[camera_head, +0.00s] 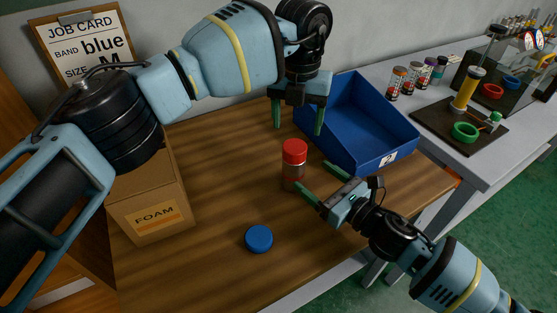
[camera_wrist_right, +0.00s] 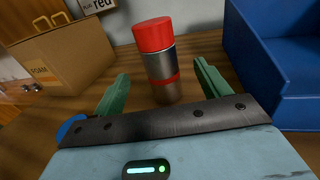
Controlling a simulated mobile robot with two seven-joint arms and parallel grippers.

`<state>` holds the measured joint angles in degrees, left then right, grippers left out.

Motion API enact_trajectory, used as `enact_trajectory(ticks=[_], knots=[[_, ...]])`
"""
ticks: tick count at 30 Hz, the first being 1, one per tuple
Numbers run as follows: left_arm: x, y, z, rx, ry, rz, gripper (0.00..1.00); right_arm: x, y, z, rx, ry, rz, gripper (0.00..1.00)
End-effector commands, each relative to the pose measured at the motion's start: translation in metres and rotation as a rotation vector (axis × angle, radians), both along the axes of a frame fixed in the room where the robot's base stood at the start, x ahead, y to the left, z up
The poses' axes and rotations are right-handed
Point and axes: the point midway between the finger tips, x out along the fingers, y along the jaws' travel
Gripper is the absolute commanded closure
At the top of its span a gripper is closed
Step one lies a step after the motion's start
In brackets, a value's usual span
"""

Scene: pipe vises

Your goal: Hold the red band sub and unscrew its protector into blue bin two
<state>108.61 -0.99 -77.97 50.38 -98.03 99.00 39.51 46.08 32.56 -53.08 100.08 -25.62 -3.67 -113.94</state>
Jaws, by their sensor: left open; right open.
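The red band sub (camera_head: 290,184) stands upright on the wooden table, a grey cylinder with a red band and a red protector (camera_head: 294,150) on top. In the right wrist view the sub (camera_wrist_right: 164,72) stands ahead, between the lines of the two green fingers. My right gripper (camera_head: 317,181) is open, low beside the sub; contact cannot be told. My left gripper (camera_head: 298,129) is open and empty, pointing down above and behind the sub.
A blue cap (camera_head: 259,239) lies on the table in front. A FOAM box (camera_head: 150,205) stands at left, below a job card (camera_head: 88,45) reading blue. A grey bench at right holds several subs and a dark fixture (camera_head: 455,130).

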Motion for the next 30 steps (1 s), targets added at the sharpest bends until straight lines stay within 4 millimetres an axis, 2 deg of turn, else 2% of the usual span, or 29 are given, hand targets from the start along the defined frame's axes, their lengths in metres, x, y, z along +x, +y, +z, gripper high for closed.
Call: enact_trajectory(ticks=[13,24,30], knots=[[0.0,-0.001,0.0,0.0,0.0,-0.001,0.33,0.004,0.006,0.001,0.005,0.001,0.001,0.25],[0.0,-0.001,0.0,0.0,0.0,-0.001,0.33,0.037,0.042,0.001,0.006,0.0,0.003,0.25],[0.0,-0.001,0.0,0.0,0.0,-0.001,0.33,0.051,0.054,0.001,0.005,0.001,0.001,0.25]])
